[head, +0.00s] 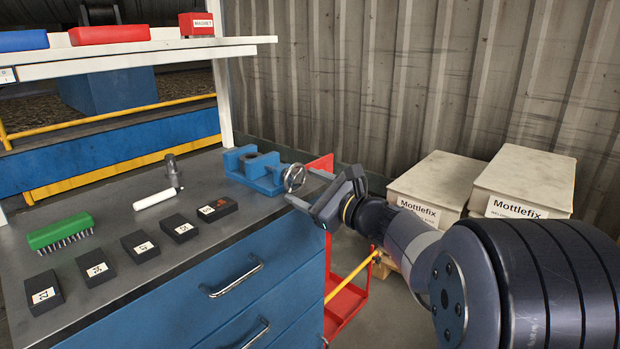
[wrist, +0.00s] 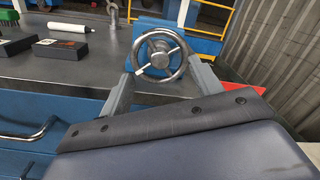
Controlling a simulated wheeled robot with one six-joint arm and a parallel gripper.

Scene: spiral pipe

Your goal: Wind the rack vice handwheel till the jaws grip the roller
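The blue vice (head: 262,172) sits at the back right of the bench. A dark, round-looking piece (head: 250,156) shows at its jaws; whether it is the roller, and whether the jaws touch it, I cannot tell. The metal handwheel (head: 294,178) is on the vice's right end and faces my gripper (head: 304,187). In the wrist view the spoked handwheel (wrist: 160,54) appears upright between the two fingers of my gripper (wrist: 157,68). The fingers are spread wide on either side of the rim; contact with it is not clear.
On the bench (head: 105,180) lie a green brush (head: 60,232), a white cylinder (head: 154,200) and several black labelled blocks (head: 140,246). A dark grey upright piece (head: 173,172) stands left of the vice. Mottlefix boxes (head: 525,180) stand right by the wall.

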